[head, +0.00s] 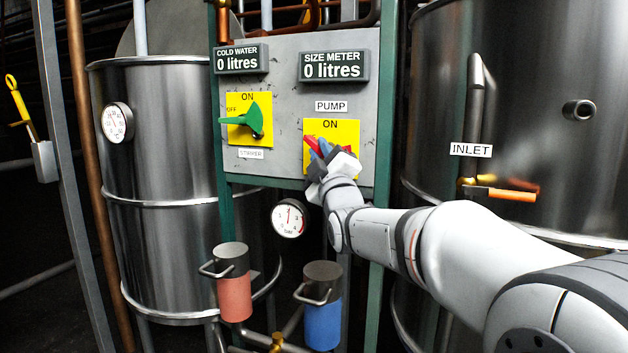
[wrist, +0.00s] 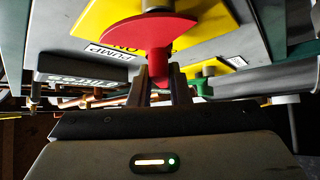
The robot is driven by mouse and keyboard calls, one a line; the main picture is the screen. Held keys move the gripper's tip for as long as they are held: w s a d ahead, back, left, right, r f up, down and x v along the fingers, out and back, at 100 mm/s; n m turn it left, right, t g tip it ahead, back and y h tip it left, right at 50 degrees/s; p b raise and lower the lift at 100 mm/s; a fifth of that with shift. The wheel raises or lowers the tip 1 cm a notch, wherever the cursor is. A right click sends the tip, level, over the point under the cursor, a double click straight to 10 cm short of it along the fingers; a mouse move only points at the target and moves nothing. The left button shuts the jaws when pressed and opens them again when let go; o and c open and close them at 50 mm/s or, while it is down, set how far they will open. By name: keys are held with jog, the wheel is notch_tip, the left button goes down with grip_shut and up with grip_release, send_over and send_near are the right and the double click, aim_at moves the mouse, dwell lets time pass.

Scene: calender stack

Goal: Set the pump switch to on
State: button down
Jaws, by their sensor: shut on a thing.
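The pump switch is a red handle (head: 313,145) on a yellow plate (head: 345,131) marked ON, under the PUMP label, on the grey panel. In the head view my gripper (head: 326,156) is at this handle and covers much of it and of the plate's lower part. In the wrist view the red handle (wrist: 152,40) has a broad curved head and a narrow end. My gripper (wrist: 160,85) is shut on that narrow end. The head view shows part of the handle pointing up and left; its exact setting is partly hidden.
A green stirrer switch (head: 250,120) on its own yellow plate is left of the pump switch. Size meter (head: 334,67) and cold water (head: 240,59) displays read 0 litres. Red (head: 233,290) and blue (head: 323,318) cylinders stand below. The inlet pipe with orange handle (head: 512,195) is right.

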jog(key=m+t+h+b, duration=0.1)
jog(key=m+b, duration=0.1)
jog(key=f+m+t+h+b, duration=0.1)
jog(key=m+b, duration=0.1)
jog(key=m+t+h+b, duration=0.1)
jog(key=m+h+b, duration=0.1)
jog(key=b, duration=0.1)
jog(key=shift+w+a+f, duration=0.1)
jog(key=shift+w+f, duration=0.05)
jog(key=shift+f, duration=0.15)
jog(key=shift+r+m+h+b, duration=0.15)
jog(key=shift+m+h+b, duration=0.5)
jog(key=shift+m+h, duration=1.45)
jog(key=shift+r+m+h+b, duration=0.2)
jog(key=shift+m+h+b, duration=0.4)
jog(key=shift+m+h, duration=1.5)
jog(key=shift+r+m+h+b, duration=0.15)
jog(key=shift+m+h+b, duration=0.5)
jog(key=shift+m+h, duration=1.45)
jog(key=shift+m, duration=0.5)
jog(key=c, duration=1.6)
grip_release()
jog(key=shift+o, duration=1.3)
jog(key=shift+r, duration=0.15)
